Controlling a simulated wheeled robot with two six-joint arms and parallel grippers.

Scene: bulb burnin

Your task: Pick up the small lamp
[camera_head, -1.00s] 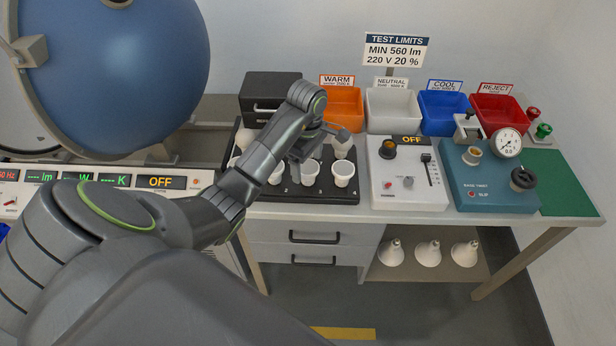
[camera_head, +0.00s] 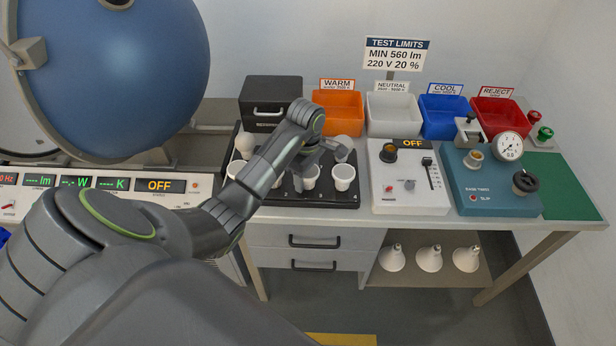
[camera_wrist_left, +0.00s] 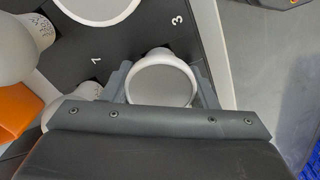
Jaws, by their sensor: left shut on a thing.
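My left gripper (camera_head: 322,158) is over the black lamp tray (camera_head: 262,194) in the head view, pointing down. In the left wrist view the gripper (camera_wrist_left: 163,88) has its two fingers on either side of a small white lamp (camera_wrist_left: 160,84) with a round, flat grey face, and is shut on it. The tray's dark surface with the numbers 1 and 3 shows behind it. I cannot tell whether this lamp still touches the tray. Other white lamps are in the tray, such as a cup-shaped one (camera_head: 343,176) at the front right and a round bulb (camera_head: 243,142) at the left. My right gripper is not in view.
Orange (camera_head: 340,103), white, blue and red bins line the back. A white test box (camera_head: 408,196) and a teal box (camera_head: 500,199) stand right of the tray. A large blue sphere (camera_head: 140,70) is at left. Several lamps (camera_head: 429,259) sit on the lower shelf.

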